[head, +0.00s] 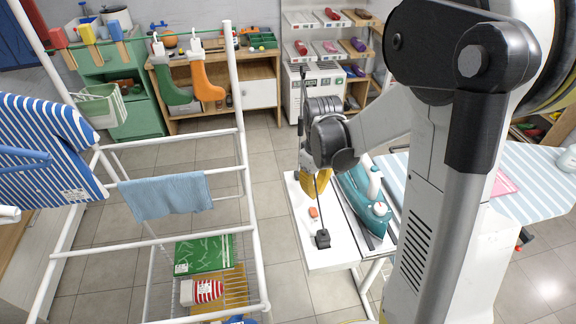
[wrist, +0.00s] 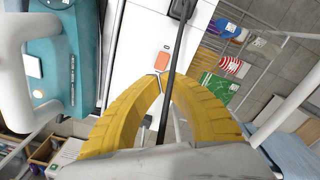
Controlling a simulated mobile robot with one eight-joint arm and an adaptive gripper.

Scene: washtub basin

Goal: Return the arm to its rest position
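My gripper shows in the wrist view (wrist: 160,74) as two yellow fingers whose tips come together, with nothing seen held between them. In the head view my gripper (head: 316,182) is small, partly hidden by my own wrist, above the left part of a white table. My arm reaches in from the right, bent and extended forward. A thin black rod on a dark base (head: 322,238) stands close to the gripper. It also crosses the finger area in the wrist view; whether it touches the fingers I cannot tell.
A white drying rack (head: 240,135) with a blue towel (head: 165,195) stands left. A striped ironing board (head: 535,180) is right. Floor between rack and table is clear.

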